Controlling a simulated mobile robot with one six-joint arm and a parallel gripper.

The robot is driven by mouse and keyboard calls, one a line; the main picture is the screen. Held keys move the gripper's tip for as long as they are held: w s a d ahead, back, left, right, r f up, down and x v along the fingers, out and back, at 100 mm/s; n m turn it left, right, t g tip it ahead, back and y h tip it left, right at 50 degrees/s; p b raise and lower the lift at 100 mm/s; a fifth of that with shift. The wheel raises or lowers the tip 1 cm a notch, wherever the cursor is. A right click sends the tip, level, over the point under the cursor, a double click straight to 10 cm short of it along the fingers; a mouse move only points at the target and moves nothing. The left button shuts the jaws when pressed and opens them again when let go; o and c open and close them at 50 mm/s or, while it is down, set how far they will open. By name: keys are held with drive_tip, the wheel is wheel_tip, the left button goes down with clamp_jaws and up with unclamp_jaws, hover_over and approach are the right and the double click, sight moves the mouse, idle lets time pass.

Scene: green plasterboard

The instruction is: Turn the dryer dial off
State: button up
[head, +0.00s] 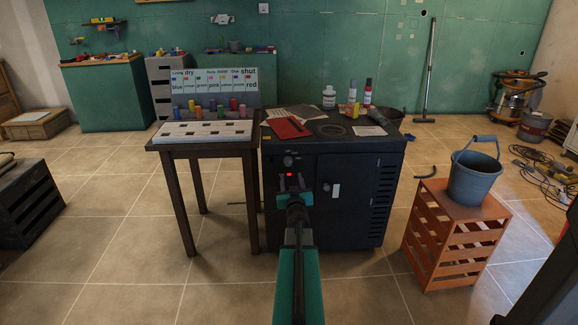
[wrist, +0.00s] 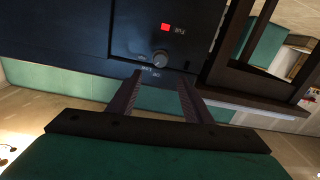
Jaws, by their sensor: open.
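The dryer is a dark cabinet (head: 357,200) in the middle of the head view. Its dial (head: 288,160) is a small round grey knob on the upper left of the front, above a lit red light (head: 290,174). The wrist view is upside down and shows the dial (wrist: 160,58), with the red light (wrist: 165,27) beyond it. Which way the dial points is too small to tell. My gripper (head: 292,182) is open and empty in front of the panel, just below the dial. In the wrist view its fingertips (wrist: 162,78) are spread on either side of the dial's line, apparently short of it.
A dark wooden table (head: 168,148) with a white rack stands close to the dryer's left. An orange crate (head: 440,240) with a blue-grey bucket (head: 475,178) stands to its right. The floor in front is clear.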

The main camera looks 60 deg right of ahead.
sight(289, 163)
drive_tip(key=shift+b+x, duration=0.6)
drive_tip(key=shift+x, duration=5.65)
drive_tip(key=c, duration=1.1)
drive_tip(key=shift+o, duration=0.2)
drive_tip(key=shift+a+n, duration=0.1)
drive_tip(key=shift+n, duration=0.4)
drive_tip(key=n+b, duration=0.2)
drive_tip(key=n, duration=0.1)
drive_tip(key=shift+w+f, duration=0.1)
drive_tip(key=shift+f, duration=0.05)
drive_tip(key=shift+n+b, duration=0.7)
drive_tip(key=shift+n, duration=1.3)
